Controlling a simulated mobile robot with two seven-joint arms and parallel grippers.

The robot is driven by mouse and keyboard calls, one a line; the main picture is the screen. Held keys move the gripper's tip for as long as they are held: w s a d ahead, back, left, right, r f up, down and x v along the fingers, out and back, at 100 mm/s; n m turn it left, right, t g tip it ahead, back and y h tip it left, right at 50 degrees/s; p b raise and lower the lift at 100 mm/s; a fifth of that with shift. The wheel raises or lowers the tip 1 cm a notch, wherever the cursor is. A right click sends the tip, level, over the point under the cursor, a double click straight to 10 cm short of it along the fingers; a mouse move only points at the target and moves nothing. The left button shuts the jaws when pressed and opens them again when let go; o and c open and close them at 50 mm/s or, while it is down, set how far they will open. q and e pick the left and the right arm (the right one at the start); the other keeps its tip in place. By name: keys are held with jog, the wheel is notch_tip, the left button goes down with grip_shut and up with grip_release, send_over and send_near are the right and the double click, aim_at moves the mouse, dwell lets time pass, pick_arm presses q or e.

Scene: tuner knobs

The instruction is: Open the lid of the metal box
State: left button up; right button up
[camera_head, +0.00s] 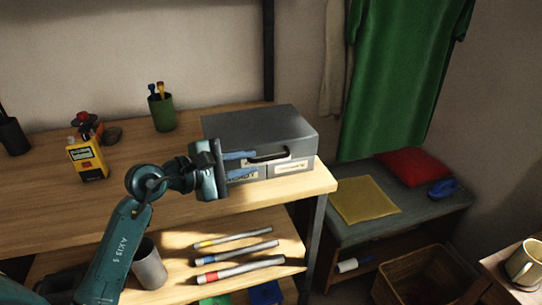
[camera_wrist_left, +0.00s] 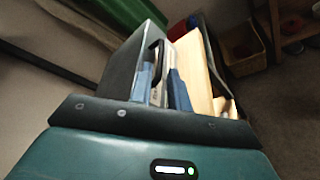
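The metal box (camera_head: 260,126) is grey and sits shut on the right end of the wooden workbench. It has a dark handle (camera_head: 268,155) and pale labels on its front face. My left gripper (camera_head: 248,165) is at the front of the box, with its two blue fingers apart and pointing at the front near the handle's left end. In the left wrist view the box (camera_wrist_left: 130,62) and its handle (camera_wrist_left: 152,62) lie beyond the blue fingers (camera_wrist_left: 162,85). I cannot tell whether the fingers touch the box. My right gripper is not in view.
On the bench (camera_head: 40,195) stand a yellow can (camera_head: 88,160) and a green cup with brushes (camera_head: 162,112). A shelf below holds several metal tubes (camera_head: 235,257) and a grey cup (camera_head: 149,266). A low bench (camera_head: 400,222) with cloths stands at right, near a basket (camera_head: 415,280).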

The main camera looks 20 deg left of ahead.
aim_at(266, 159)
pick_arm(q)
jog(key=x, duration=0.7)
jog(key=shift+s, duration=0.1)
grip_shut()
